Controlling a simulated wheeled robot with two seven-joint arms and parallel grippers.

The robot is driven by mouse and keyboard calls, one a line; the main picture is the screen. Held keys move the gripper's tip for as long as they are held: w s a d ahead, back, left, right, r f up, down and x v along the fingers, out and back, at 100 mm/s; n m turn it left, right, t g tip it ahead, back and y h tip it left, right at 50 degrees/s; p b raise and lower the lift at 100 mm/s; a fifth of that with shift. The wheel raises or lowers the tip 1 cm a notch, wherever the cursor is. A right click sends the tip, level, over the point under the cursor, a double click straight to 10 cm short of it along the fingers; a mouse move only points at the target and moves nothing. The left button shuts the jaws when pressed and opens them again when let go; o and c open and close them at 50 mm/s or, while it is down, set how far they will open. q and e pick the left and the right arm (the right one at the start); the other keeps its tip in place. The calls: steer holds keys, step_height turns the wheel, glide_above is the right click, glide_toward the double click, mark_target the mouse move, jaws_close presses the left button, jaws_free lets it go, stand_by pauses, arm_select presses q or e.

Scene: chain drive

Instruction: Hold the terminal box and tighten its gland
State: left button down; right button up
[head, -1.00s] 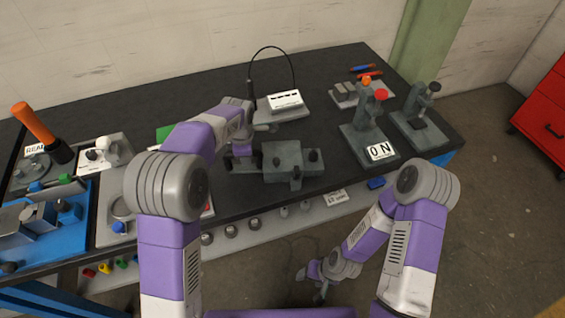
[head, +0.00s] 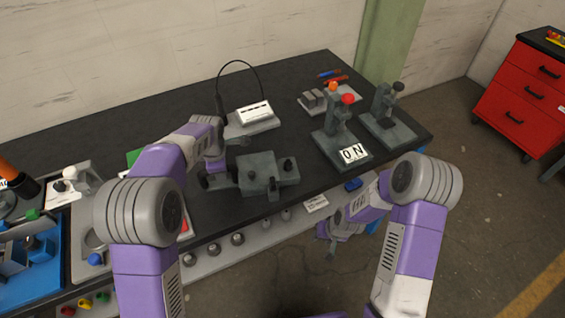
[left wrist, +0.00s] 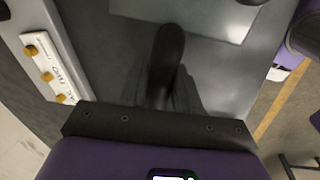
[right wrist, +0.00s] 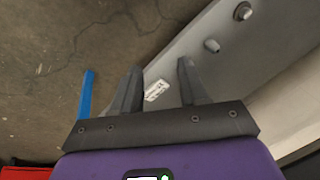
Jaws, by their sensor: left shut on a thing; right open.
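The terminal box (head: 258,163) is a grey block on the dark bench, with dark stubs on its left, front and right sides. The front stub (head: 273,188) points toward the bench's front edge; I cannot tell for certain that it is the gland. My left gripper (head: 222,178) is at the box's left side, shut on a dark rounded stub (left wrist: 166,55) of the box. My right gripper (right wrist: 157,85) is open and empty, low in front of the bench edge.
A press-like stand with a red knob (head: 347,99) and an "ON" label stands right of the box, with another dark stand (head: 388,118) beyond it. A white-topped device with a cable (head: 253,112) is behind. A light shelf (head: 250,240) with round knobs runs below the bench front.

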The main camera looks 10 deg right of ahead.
steer(key=w+d+r+t+h, duration=0.1)
steer(key=w+d+r+h, duration=0.1)
steer(key=w+d+r, duration=0.55)
steer(key=w+d+r+t+h, duration=0.1)
steer(key=w+d+r, duration=0.3)
steer(key=d+r, duration=0.65)
steer(key=a+r+n, duration=0.1)
steer(key=a+n, duration=0.1)
steer(key=a, duration=0.1)
steer(key=w+a+r+n, duration=0.1)
steer(key=a+n, duration=0.2)
steer(key=w+a+r+n, duration=0.1)
steer(key=a+n, duration=0.1)
steer(key=shift+w+a+n+g, duration=0.15)
steer(key=shift+a+n+g, duration=0.15)
steer(key=shift+a+n, duration=0.1)
steer(key=w+a+r+n, duration=0.1)
steer(key=a+r+n, duration=0.3)
steer(key=a+n, duration=0.5)
steer(key=n+h, duration=0.2)
steer(key=n, duration=1.2)
glide_toward(287, 162)
steer(key=x, duration=0.9)
steer(key=shift+f, duration=0.1)
